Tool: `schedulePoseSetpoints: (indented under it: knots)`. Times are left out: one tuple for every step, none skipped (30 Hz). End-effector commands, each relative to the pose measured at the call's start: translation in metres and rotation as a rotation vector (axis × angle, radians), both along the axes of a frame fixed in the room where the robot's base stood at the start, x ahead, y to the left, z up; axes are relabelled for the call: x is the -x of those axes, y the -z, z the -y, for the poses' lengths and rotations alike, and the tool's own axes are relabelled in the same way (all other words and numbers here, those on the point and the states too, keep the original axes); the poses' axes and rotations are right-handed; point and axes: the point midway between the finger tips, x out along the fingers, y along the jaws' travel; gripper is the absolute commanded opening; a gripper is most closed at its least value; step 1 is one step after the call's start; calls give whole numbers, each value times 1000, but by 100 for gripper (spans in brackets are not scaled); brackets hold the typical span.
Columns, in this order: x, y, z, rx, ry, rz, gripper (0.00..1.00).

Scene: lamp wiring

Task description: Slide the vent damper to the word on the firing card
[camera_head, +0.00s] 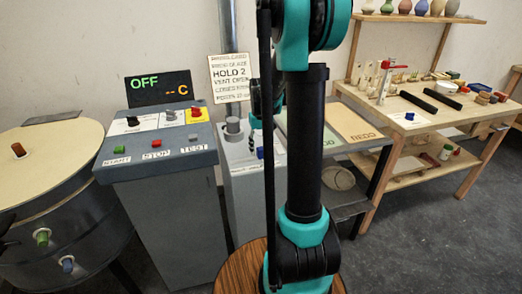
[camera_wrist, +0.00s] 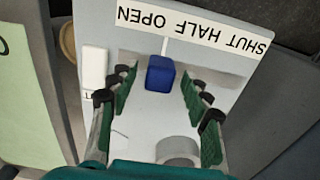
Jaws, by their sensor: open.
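The firing card (camera_head: 229,78) on the wall reads "HOLD 2" and "VENT OPEN"; its smaller lines are hard to read. The blue damper knob (camera_wrist: 160,73) stands on a pale grey panel below the label strip (camera_wrist: 190,32), which reads SHUT, HALF, OPEN upside down, with OPEN at the left. The knob lies below the OPEN and HALF part of the strip; its exact mark is unclear. It also shows in the head view (camera_head: 260,153). My gripper (camera_wrist: 158,84) is open, its fingers on either side of the knob with gaps between. The arm hides much of it in the head view.
A grey control box (camera_head: 157,150) with START, STOP and TEST buttons stands left of the vent cabinet, its display (camera_head: 158,88) showing OFF. A round kiln (camera_head: 50,180) is at far left. A wooden bench (camera_head: 425,115) with tools is at right. A grey cylinder (camera_wrist: 178,152) rises near my gripper.

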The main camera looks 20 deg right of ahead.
Motion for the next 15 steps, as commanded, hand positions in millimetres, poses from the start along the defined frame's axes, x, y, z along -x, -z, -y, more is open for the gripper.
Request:
schedulePoseSetpoints:
  knots:
    - [0, -8, 0, 0, 0, 0, 48]
    - [0, -13, 0, 0, 0, 0, 48]
    - [1, -20, 0, 0, 0, 0, 48]
    - [0, -26, 0, 0, 0, 0, 48]
    - [0, -32, 0, 0, 0, 0, 48]
    - [0, -40, 0, 0, 0, 0, 48]
    - [0, -46, 0, 0, 0, 0, 48]
    - [1, -52, 0, 0, 0, 0, 48]
    - [0, -60, 0, 0, 0, 0, 48]
    - [0, -66, 0, 0, 0, 0, 48]
    - [0, -71, 0, 0, 0, 0, 48]
    - [0, -77, 0, 0, 0, 0, 48]
    - [1, -82, 0, 0, 0, 0, 48]
    - [0, -86, 0, 0, 0, 0, 48]
    - [0, -92, 0, 0, 0, 0, 48]
